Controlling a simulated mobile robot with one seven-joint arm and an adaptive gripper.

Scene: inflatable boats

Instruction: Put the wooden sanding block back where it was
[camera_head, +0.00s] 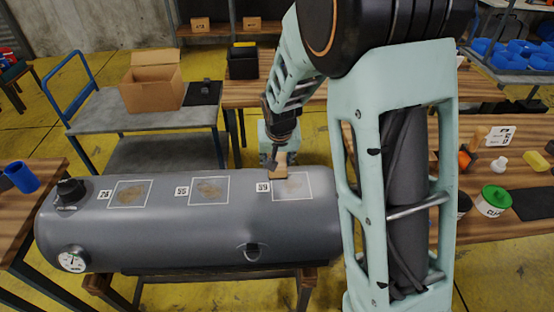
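The wooden sanding block (280,160) is small and tan. It is at the left edge of the right-hand white-outlined patch (296,186) on the grey inflatable tube (150,235). My gripper (275,158) comes down from above and appears shut on the block, with a dark finger along its left side. The block's lower end is at the tube's top surface; whether it presses on it or hovers just above I cannot tell. My arm fills the centre right and hides part of the right table and the tube's right end.
The right wooden table (490,218) holds a green-lidded tub (493,201), a yellow piece (540,161), a white-capped item (499,163), an orange item (465,158) and a tan item (481,133) beside a white card (500,136). A cart (95,112) with a cardboard box (152,88) stands back left.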

